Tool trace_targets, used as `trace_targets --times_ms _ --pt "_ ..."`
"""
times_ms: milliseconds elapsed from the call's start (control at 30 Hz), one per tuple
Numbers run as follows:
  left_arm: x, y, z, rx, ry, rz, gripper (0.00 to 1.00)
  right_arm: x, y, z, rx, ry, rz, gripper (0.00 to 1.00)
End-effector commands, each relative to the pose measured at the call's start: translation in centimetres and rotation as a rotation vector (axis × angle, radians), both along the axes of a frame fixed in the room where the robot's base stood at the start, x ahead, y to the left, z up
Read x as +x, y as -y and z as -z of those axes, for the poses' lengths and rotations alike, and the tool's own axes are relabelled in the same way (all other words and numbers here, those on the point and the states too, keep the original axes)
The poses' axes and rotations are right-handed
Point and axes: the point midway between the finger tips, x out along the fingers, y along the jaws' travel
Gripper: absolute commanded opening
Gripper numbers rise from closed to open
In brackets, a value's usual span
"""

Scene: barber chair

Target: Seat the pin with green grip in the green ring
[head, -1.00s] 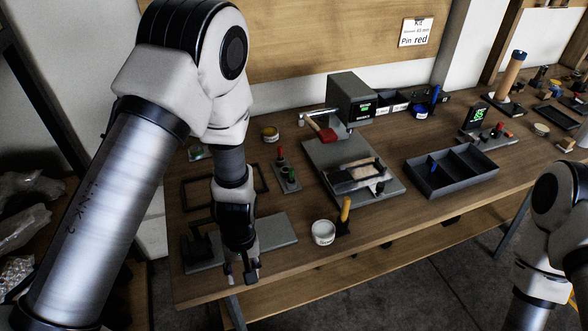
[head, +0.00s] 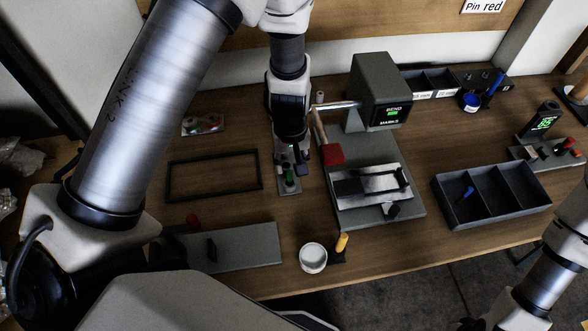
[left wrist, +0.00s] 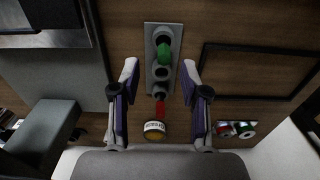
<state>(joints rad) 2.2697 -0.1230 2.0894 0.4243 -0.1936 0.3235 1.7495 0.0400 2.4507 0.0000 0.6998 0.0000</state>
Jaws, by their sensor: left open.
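The pin with green grip (head: 289,174) stands in a small grey rack (head: 289,190) in the head view. In the left wrist view the green grip (left wrist: 164,54) is near the rack's top end and a red-gripped pin (left wrist: 159,107) is near its lower end. My left gripper (head: 289,161) is above the rack, pointing down. Its open, empty fingers (left wrist: 160,72) show on either side of the rack. I cannot make out a green ring for certain. My right arm shows at the lower right, its gripper out of view.
A press-like device (head: 380,90) with a red-handled tool (head: 328,150) beside it stands right of the rack. An empty dark frame (head: 213,153) lies left. A divided tray (head: 491,200), a white jar (head: 313,257) and a grey plate (head: 240,247) are around. A sign (head: 484,6) reads "Pin red".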

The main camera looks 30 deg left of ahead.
Motion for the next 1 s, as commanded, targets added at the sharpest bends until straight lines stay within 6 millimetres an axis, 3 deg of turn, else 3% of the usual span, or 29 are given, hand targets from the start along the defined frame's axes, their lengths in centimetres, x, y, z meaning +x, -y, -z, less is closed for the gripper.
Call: trace_targets --times_ms 167,233,500,533,633,667,1000 --pt "-0.5 -0.4 3.0 0.000 -0.005 -0.002 0.45 0.0 0.0 -0.4 0.000 0.001 0.000 0.40" --pt "-0.4 -0.4 4.5 0.000 -0.001 -0.001 0.45 0.1 0.0 0.2 0.000 0.002 0.000 0.40" --pt "-0.3 -0.4 5.0 0.001 0.001 0.000 0.45 0.1 0.0 0.2 0.000 0.002 0.000 0.40" --pt "-0.3 -0.4 5.0 0.001 0.001 0.000 0.41 0.1 0.0 0.2 0.000 0.001 0.000 0.40" --pt "-0.3 -0.4 5.0 0.001 0.001 0.000 0.06 0.1 0.0 0.2 0.000 0.001 0.000 0.40" --pt "-0.3 -0.4 5.0 0.001 0.001 0.000 0.00 0.1 0.0 0.2 0.000 0.001 0.000 0.40" --pt "-0.3 -0.4 5.0 0.001 0.001 0.000 0.00 0.1 0.0 0.3 0.000 0.002 0.000 0.40"
